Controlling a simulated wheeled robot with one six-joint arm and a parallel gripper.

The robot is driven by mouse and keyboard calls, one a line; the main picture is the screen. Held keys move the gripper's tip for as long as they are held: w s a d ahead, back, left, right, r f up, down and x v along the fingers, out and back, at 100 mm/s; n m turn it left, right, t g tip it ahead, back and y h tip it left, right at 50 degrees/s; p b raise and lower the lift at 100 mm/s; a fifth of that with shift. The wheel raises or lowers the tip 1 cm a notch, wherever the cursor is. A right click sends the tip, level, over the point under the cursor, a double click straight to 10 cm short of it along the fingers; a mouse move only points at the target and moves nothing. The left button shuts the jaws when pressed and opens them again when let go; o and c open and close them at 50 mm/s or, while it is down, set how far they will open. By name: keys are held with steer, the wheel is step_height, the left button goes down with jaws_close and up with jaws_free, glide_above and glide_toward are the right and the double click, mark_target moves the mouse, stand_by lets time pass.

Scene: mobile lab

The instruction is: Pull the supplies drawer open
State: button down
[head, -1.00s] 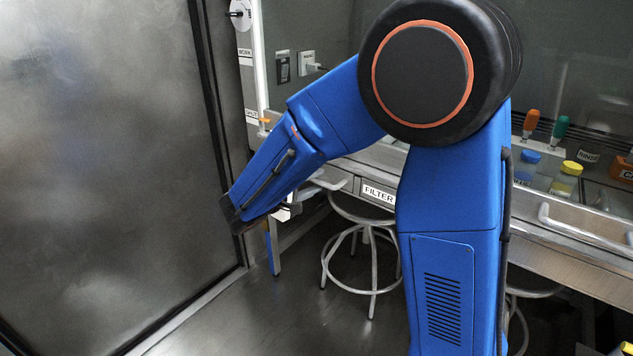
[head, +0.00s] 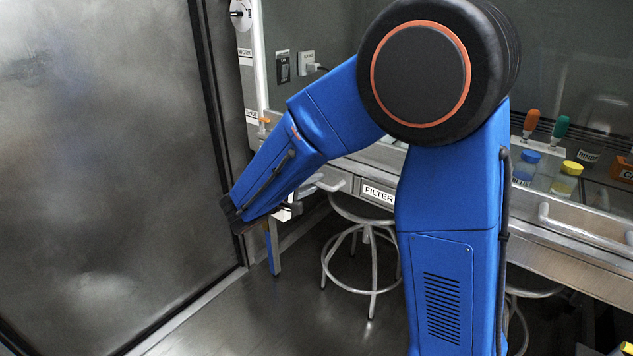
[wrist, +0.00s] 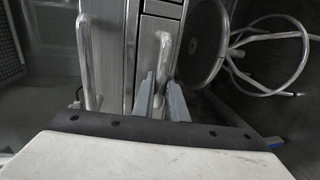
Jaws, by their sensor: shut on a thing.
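In the wrist view my gripper (wrist: 157,97) is shut on a pale metal bar handle (wrist: 164,55). The handle stands out from a narrow grey drawer front (wrist: 148,45) under the bench. No label saying supplies can be read there, and I cannot tell whether this drawer stands out from its frame. In the head view my blue forearm covers most of the gripper and the held handle.
A second bar handle (wrist: 86,60) is to the left in the wrist view. A front labelled FILTER (head: 378,193) is under the bench. A stool (head: 365,250) stands beneath it. A large dark metal panel (head: 100,150) fills the left.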

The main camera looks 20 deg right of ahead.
steer(key=f+v, duration=0.3)
steer(key=v, duration=1.2)
steer(key=shift+s+a, duration=0.2)
steer(key=shift+a, duration=0.1)
steer(key=shift+f, duration=0.1)
steer(key=c, duration=1.8)
jaws_free()
steer(key=shift+o, duration=0.2)
steer(key=v, duration=1.7)
steer(key=shift+a, duration=0.15)
